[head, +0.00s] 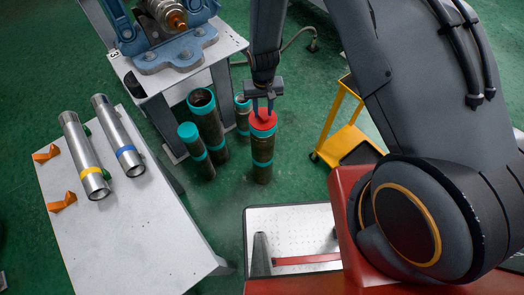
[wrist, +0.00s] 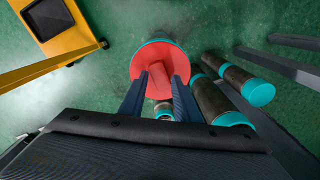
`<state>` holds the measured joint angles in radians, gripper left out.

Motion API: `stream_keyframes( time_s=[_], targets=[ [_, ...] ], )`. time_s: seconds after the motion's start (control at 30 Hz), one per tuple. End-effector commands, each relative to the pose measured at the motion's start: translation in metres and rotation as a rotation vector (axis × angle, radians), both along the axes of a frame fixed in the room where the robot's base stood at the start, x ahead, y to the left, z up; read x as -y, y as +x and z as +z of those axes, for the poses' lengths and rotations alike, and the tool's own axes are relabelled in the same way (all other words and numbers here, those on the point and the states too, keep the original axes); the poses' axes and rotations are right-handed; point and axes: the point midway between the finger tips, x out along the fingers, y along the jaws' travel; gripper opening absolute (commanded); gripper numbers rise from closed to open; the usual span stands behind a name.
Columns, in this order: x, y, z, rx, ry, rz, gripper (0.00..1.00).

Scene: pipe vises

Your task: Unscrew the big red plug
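The big red plug (head: 263,124) sits on top of an upright dark pipe (head: 262,172) with teal bands, which stands on the floor. In the wrist view the plug (wrist: 142,66) is a red disc with a raised bar across its middle. My gripper (head: 263,109) is directly above the plug, pointing down. In the wrist view my gripper (wrist: 158,82) has its two fingers apart, one on each side of the raised bar, with gaps beside it. The fingertips reach close to the disc; whether they touch it is hard to tell.
Several other teal-banded pipes (head: 205,120) stand just left of the plugged pipe. A workbench with a blue vise (head: 175,52) is behind them. A white table (head: 140,220) holds two silver pipes (head: 118,135). A yellow cart (head: 342,125) stands to the right.

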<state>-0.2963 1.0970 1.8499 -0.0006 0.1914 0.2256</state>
Motion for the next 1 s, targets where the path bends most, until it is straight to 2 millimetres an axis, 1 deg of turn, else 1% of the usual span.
stream_keyframes(
  time_s=[0.03, 0.27, 0.3, 0.37, 0.57, 1.0],
  targets=[
    [0.0007, -0.0028, -0.0075, -0.003, -0.001, -0.001, 0.06],
    [0.0003, -0.0022, -0.0076, -0.002, 0.000, 0.008, 0.05],
    [0.0003, -0.0022, -0.0077, -0.002, 0.000, 0.028, 0.00],
    [0.0000, -0.0021, -0.0079, -0.002, -0.001, 0.080, 0.00],
    [-0.0023, -0.0031, -0.0078, -0.002, -0.002, 0.343, 0.00],
    [0.0041, -0.0052, -0.0078, -0.011, -0.003, 0.905, 0.00]
  ],
)
